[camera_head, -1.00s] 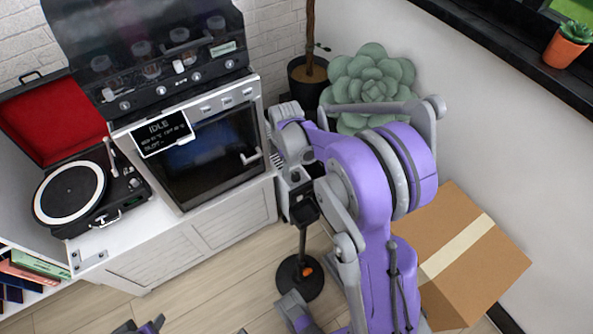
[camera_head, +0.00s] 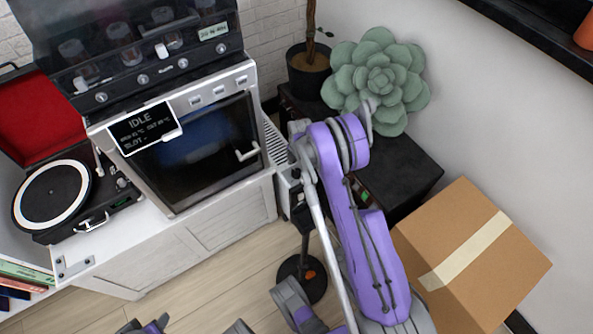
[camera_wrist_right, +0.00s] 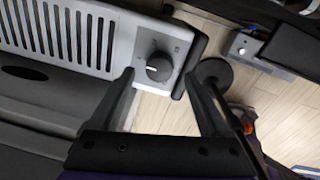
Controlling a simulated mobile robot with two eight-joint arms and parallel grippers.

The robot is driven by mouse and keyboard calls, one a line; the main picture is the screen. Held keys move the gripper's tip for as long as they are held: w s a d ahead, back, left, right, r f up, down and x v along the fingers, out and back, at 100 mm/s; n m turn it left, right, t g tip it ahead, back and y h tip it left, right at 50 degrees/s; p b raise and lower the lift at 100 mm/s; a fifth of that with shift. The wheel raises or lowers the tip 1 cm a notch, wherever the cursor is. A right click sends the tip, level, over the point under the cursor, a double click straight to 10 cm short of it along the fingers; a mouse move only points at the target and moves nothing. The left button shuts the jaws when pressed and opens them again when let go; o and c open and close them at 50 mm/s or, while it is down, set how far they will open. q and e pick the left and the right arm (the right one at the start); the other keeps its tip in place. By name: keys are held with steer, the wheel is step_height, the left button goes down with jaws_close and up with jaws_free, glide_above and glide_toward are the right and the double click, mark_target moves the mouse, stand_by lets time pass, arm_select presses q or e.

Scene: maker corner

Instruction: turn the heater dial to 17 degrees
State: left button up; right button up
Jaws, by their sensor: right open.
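The heater (camera_head: 277,146) is a pale box with a slotted grille beside the oven cabinet. My right arm hides part of it in the head view. The scale on the panel is too small to read. My right gripper (camera_wrist_right: 158,76) is open, with one fingertip on either side of the dial in the picture. I see no finger touching it, and the depth gap is unclear.
An oven (camera_head: 205,150) with an "IDLE" sign and a turntable (camera_head: 55,195) stand on the left. A round black stand base (camera_head: 303,280) is on the floor near the heater. A black box (camera_head: 400,170), a succulent (camera_head: 377,82) and a cardboard box (camera_head: 475,250) are right.

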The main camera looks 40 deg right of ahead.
mark_target(296, 173)
steer(key=shift+w+f, duration=0.1)
steer(key=shift+f, duration=1.3)
jaws_close()
